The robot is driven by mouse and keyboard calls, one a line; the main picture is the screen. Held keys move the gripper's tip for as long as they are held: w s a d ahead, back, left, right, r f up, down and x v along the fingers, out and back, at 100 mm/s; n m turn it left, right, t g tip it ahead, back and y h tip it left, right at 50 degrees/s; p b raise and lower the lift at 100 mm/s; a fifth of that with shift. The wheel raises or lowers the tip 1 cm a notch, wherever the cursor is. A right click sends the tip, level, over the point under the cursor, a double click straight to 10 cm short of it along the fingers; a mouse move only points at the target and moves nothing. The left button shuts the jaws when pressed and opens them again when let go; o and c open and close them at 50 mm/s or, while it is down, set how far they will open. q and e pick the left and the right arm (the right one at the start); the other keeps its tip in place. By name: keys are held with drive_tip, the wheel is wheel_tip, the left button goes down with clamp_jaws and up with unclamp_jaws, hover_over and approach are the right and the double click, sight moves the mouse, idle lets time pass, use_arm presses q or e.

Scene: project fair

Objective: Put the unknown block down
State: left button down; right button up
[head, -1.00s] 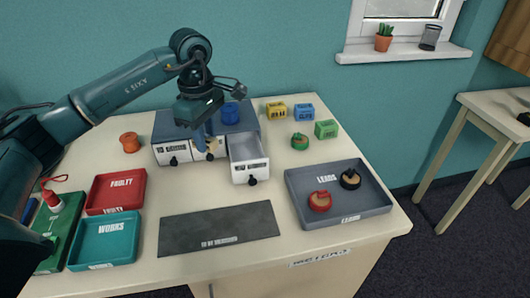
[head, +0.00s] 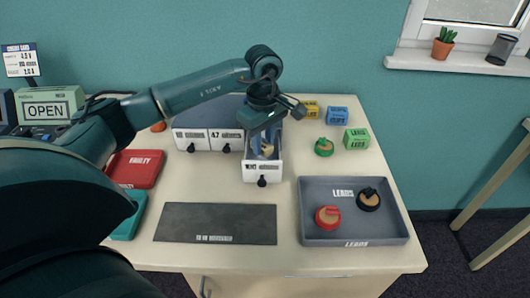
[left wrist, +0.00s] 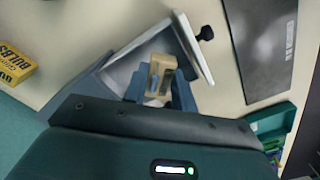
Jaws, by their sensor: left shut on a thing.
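My left gripper (head: 264,143) points down over the open drawer (head: 262,173) at the right end of the small drawer cabinet (head: 208,139). It is shut on a small tan block (head: 267,151). In the left wrist view the block (left wrist: 161,75), with a recess or opening in it, sits between the blue fingers, with the drawer's walls (left wrist: 193,48) around it. I cannot tell whether the block touches the drawer's floor. My right gripper is not in view.
A grey tray (head: 352,236) holds a red and a black spool. A green spool (head: 324,147) and yellow, blue and green boxes stand behind it. A dark mat (head: 215,223) lies bare in front. A red tray (head: 136,168) and a teal tray are partly behind my arm.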

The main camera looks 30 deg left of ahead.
sight(264, 155)
use_arm(q)
drive_tip(key=shift+f, duration=2.5)
drive_tip(key=c, duration=1.4)
unclamp_jaws()
drive_tip(key=shift+c, duration=0.2)
wheel_tip(264, 155, up, 12)
drive_tip(key=shift+r+b, duration=0.25)
drive_tip(key=shift+b, duration=0.4)
drive_tip(key=shift+d, duration=0.1)
